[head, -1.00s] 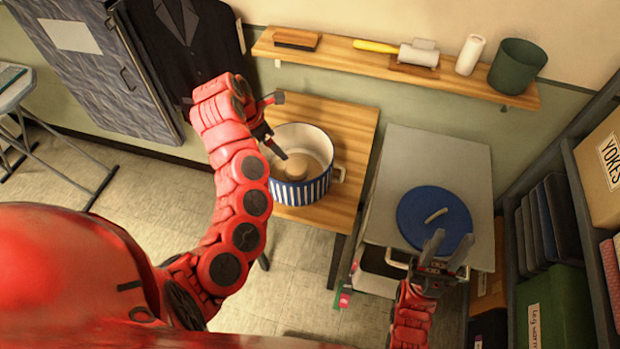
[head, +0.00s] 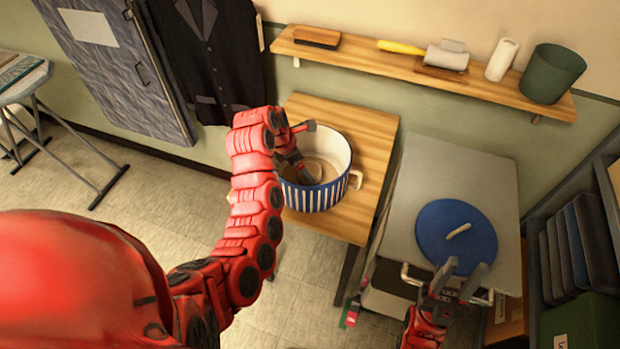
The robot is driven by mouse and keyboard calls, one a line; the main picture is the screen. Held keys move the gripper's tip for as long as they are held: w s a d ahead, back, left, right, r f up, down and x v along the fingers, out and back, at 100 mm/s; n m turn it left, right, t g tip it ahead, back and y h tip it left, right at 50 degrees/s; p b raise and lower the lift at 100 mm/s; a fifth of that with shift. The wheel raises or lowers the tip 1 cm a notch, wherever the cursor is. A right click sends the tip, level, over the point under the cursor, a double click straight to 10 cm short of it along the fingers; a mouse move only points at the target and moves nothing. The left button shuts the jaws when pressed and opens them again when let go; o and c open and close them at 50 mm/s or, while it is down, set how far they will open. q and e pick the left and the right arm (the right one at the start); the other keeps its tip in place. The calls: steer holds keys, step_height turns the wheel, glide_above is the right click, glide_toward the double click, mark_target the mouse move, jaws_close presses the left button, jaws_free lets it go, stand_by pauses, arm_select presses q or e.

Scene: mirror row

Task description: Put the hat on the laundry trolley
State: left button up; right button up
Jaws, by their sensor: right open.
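A beige rounded shape, possibly the hat, lies low inside the striped pot (head: 323,198), mostly hidden by my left gripper; I cannot tell for sure what it is. My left gripper (head: 298,164) reaches over the near left rim, its lower part inside the pot; whether its jaws are open is unclear. A grey-topped stand with metal handles, probably the laundry trolley (head: 430,170), stands right of the wooden table. A blue round lid (head: 440,225) with a pale handle lies on it. My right gripper (head: 460,280) is open and empty at the lid's near edge.
The pot stands on a small wooden table (head: 370,140). A dark rack (head: 590,225) closes off the right. A jacket (head: 215,60) hangs behind my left arm.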

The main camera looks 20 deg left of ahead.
mark_target(323, 171)
arm_select(q)
steer(key=p+x, duration=0.2)
steer(key=x, duration=0.1)
steer(key=shift+w+d+f+p, duration=0.1)
steer(key=shift+w+d+p, duration=0.05)
steer(key=shift+d+p, duration=0.15)
steer(key=shift+w+d+f, duration=0.15)
steer(key=shift+d+f, duration=0.05)
steer(key=shift+f, duration=0.45)
steer(key=c, duration=1.2)
